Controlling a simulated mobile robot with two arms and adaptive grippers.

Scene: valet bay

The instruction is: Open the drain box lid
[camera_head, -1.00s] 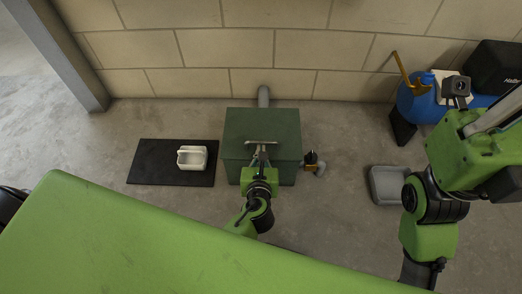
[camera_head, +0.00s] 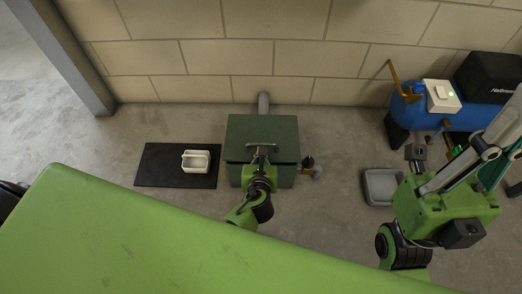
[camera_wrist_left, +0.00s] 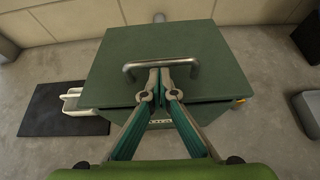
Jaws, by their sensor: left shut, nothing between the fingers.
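The drain box (camera_head: 285,175) is a dark green box on the floor against the wall. Its flat lid (camera_head: 262,127) lies down over the box and fills the middle of the left wrist view (camera_wrist_left: 165,45). A grey bar handle (camera_head: 262,143) stands at the lid's front; it also shows in the left wrist view (camera_wrist_left: 133,68). My left gripper (camera_head: 260,152) is at the handle. In the left wrist view its fingertips (camera_wrist_left: 160,75) are together just under the bar, with nothing between them. I cannot tell whether they touch the bar. My right gripper (camera_head: 475,155) is at the right edge, its fingertips not clear.
A black mat (camera_head: 152,165) with a white container (camera_head: 196,161) lies left of the box. A grey pipe (camera_head: 263,101) is behind it, and a small brass-coloured fitting (camera_head: 306,170) at its right. A grey tray (camera_head: 380,187) and a blue tank (camera_head: 470,119) stand at right.

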